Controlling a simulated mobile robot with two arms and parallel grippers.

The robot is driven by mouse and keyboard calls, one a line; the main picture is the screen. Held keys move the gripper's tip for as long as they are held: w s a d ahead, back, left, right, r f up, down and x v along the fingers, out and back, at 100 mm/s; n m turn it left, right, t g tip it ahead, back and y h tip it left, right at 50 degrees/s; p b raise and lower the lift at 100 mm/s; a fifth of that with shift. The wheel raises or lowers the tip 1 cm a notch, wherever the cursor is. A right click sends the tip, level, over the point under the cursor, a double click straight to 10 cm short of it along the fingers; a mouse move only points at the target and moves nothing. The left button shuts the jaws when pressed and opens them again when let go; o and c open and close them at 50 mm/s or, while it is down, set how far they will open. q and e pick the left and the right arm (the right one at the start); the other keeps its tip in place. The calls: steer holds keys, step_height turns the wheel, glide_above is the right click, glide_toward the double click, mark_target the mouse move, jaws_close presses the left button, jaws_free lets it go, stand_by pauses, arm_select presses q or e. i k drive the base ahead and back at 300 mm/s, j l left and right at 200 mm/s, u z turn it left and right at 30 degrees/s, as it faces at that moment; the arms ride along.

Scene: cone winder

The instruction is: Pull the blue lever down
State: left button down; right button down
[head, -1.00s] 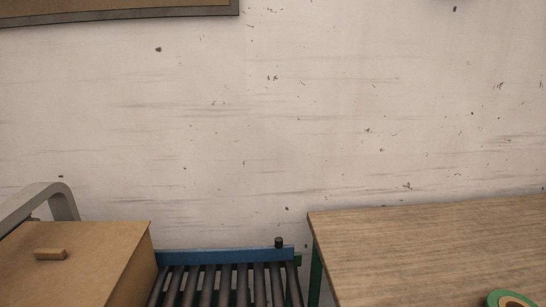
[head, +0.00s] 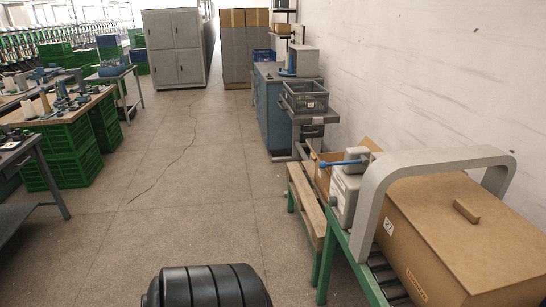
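The blue lever (head: 342,163) shows in the head view, right of centre. It is a thin blue rod with a thicker end pointing left, lying about level. Its right end meets a small grey machine (head: 345,194) beside a grey arch over a roller conveyor. The joint at its base is too small to make out. Neither of my grippers is in view.
A large brown box (head: 468,238) sits on the conveyor (head: 388,283) under the grey arch (head: 440,160). A wooden bench (head: 306,205) stands left of the grey machine. Tables with green crates (head: 65,157) line the left. The floor aisle (head: 190,190) between is clear.

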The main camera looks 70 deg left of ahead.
mark_target(343, 163)
steer(key=u, duration=1.75)
